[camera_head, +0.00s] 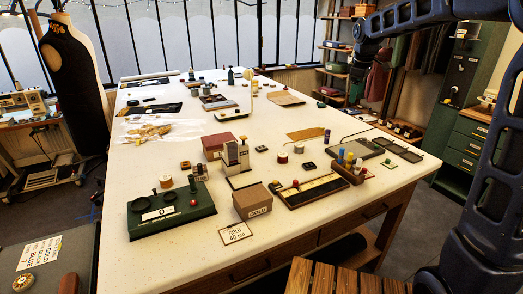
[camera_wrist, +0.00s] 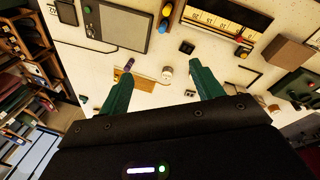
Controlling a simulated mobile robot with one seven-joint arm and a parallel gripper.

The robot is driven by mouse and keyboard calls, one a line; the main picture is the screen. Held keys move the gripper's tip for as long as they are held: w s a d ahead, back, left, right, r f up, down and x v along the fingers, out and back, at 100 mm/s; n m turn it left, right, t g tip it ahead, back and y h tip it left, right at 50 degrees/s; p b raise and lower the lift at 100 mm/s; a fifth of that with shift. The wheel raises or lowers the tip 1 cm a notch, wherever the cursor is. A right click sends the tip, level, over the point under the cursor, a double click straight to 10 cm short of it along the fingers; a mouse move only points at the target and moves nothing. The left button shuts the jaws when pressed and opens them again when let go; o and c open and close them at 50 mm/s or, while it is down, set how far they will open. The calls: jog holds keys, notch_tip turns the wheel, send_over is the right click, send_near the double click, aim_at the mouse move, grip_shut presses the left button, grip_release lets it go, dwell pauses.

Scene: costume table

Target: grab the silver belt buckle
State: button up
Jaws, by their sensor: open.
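I cannot make out the silver belt buckle for certain in either view. A small dark square piece (camera_head: 309,165) lies flat on the white table (camera_head: 215,255), right of the spools; a similar dark square (camera_wrist: 187,47) shows in the wrist view. Whether it carries a buckle is too small to tell. My gripper (camera_wrist: 160,70) is open, its two green fingers spread with nothing held between them. It is above the table, pointing down at it. In the head view, the end of my arm is at the upper right, over the table's far right side.
A black-and-tan tray (camera_head: 318,190), brown GOLD box (camera_head: 253,202), green case (camera_head: 170,215) and dark red box (camera_head: 218,145) crowd the table's middle.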

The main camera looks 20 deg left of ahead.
jog(key=w+a+f+n, duration=0.4)
jog(key=w+a, duration=0.3)
jog(key=a, duration=0.4)
jog(key=n+g, duration=0.2)
jog(key=n, duration=0.8)
send_over(262, 147)
notch_tip(262, 147, down, 21)
notch_tip(262, 147, down, 10)
jog(key=shift+a+r, duration=0.1)
jog(key=shift+a, duration=0.05)
jog(key=c, duration=1.1)
